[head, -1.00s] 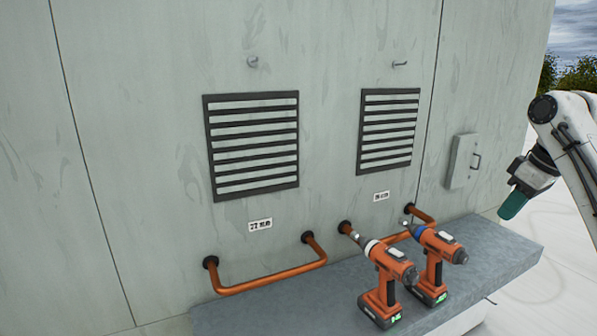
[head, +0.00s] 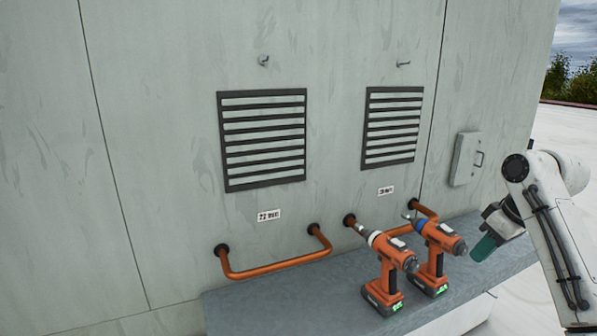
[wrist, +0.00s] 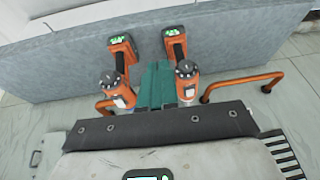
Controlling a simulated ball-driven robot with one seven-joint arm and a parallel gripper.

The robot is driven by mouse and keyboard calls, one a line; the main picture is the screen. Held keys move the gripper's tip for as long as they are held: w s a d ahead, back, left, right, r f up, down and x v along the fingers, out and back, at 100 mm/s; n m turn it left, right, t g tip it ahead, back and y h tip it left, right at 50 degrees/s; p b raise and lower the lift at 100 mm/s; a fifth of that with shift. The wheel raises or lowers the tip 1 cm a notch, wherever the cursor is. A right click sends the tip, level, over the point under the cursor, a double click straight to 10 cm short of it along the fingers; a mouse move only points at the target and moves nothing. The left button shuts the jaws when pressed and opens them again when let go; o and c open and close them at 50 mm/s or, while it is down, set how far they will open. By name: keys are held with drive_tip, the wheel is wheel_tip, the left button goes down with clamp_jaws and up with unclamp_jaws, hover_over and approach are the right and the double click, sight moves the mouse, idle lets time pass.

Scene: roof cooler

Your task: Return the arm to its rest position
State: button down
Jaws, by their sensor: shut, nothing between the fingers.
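My gripper (head: 483,247) is at the right of the head view, at the end of my white arm, with its teal fingers pointing down and left. Its teal fingers (wrist: 157,84) are together and empty in the wrist view. In the head view it is right of two orange cordless drills standing upright on a grey ledge (head: 245,312). The drill with a white collar (head: 388,268) is on the left. The drill with a blue collar (head: 437,250) is on the right, nearer my gripper. Both drills also show in the wrist view, on either side of the fingers.
Two louvred vents (head: 263,139) are on the grey wall, with small labels below them and hooks above. Copper-coloured pipes (head: 275,267) stick out of the wall just above the ledge. A grey box with a handle (head: 466,159) is on the wall at right. Open white roof lies beyond.

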drive_tip(key=s+a+f+m, duration=0.1)
drive_tip(key=s+a+f, duration=0.4)
drive_tip(key=f, duration=0.3)
drive_tip(key=s+a+f+m, duration=0.1)
drive_tip(key=s+a+f, duration=0.35)
drive_tip(key=f, duration=0.35)
drive_tip(key=s+a+f, duration=0.5)
drive_tip(key=a+f, duration=0.1)
drive_tip(key=f, duration=0.3)
drive_tip(key=s+f+m+h, duration=0.1)
drive_tip(key=s+f, duration=0.1)
drive_tip(key=s, duration=0.7)
drive_tip(key=s+d+f+m+g+b, duration=0.1)
drive_tip(key=s+f, duration=0.2)
drive_tip(key=s, duration=0.7)
drive_tip(key=s+f+m+g+h, duration=0.1)
drive_tip(key=s+f, duration=0.1)
drive_tip(key=s, duration=0.7)
drive_tip(key=shift+s+d+f+h+b, duration=0.15)
drive_tip(key=shift+d+f+h+b, duration=0.1)
drive_tip(key=shift+d+h+b, duration=0.1)
drive_tip(key=c, duration=1.8)
unclamp_jaws()
